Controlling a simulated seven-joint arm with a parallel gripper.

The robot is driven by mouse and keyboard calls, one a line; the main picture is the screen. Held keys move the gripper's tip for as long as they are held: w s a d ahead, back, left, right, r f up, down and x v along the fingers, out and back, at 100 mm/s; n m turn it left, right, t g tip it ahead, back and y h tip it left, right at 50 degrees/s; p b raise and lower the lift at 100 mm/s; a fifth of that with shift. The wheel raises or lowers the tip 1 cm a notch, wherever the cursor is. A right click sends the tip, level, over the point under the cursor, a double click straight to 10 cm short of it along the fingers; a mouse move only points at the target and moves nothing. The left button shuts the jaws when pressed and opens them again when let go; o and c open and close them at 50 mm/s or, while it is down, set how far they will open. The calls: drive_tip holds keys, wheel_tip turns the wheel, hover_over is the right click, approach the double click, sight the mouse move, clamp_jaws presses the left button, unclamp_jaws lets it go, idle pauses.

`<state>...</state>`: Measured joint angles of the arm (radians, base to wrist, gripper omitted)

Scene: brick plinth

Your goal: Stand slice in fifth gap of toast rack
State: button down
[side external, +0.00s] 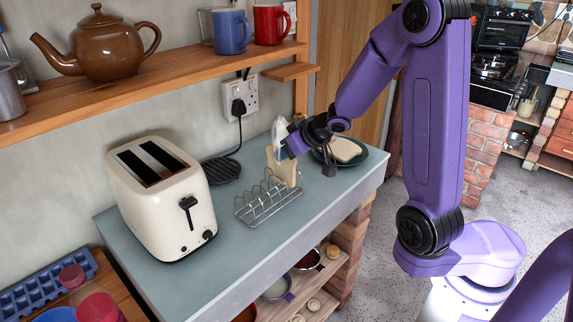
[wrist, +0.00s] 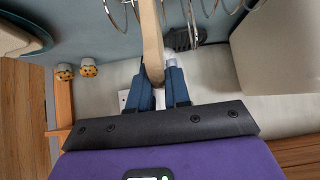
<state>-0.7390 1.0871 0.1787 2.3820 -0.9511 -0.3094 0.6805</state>
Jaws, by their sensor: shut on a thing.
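The toast slice (side external: 283,173) is upright and edge-on in my gripper (side external: 284,149), over the far right end of the wire toast rack (side external: 262,203). My gripper is shut on the slice's upper part. In the wrist view the slice (wrist: 152,38) runs up from between my blue fingers (wrist: 157,84). Rack wires (wrist: 190,12) show on both sides of it there. The slice's lower edge overlaps the rack's end wires, and I cannot tell how deep it sits or exactly which gap it lines up with. The rack's other gaps look empty.
A cream toaster (side external: 162,192) stands left of the rack. A dark plate (side external: 359,164) with another bread slice (side external: 345,149) lies at the right. A shelf (side external: 160,82) with teapot and mugs overhangs. The grey worktop's front is clear.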

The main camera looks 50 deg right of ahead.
sight(286, 165)
drive_tip(key=shift+f, duration=1.85)
drive_tip(key=shift+f, duration=0.1)
drive_tip(key=c, duration=1.1)
unclamp_jaws()
